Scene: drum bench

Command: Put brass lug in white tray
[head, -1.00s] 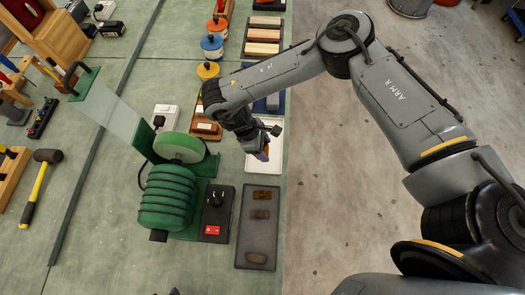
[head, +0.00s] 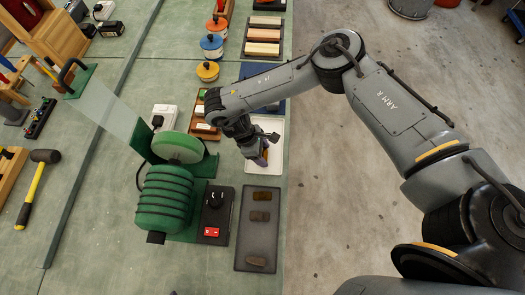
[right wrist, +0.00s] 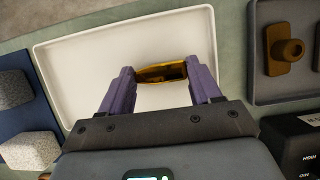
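The white tray (head: 278,128) lies on the bench's right edge, above the grey tray in the head view. It also fills the upper middle of the right wrist view (right wrist: 85,55). My right gripper (head: 262,160) is over the white tray, pointing down. In the right wrist view my right gripper's purple fingers (right wrist: 160,80) are shut on a brass lug (right wrist: 162,73), one finger at each end. Whether the lug touches the tray floor I cannot tell. My left gripper is not clearly seen.
The grey tray (head: 245,240) holds brown metal pieces; one with a round boss (right wrist: 285,50) shows in the right wrist view. A green grinder (head: 168,200) and a black switch box (head: 216,213) stand to its left. A blue tray (right wrist: 20,75) with grey blocks adjoins the white tray.

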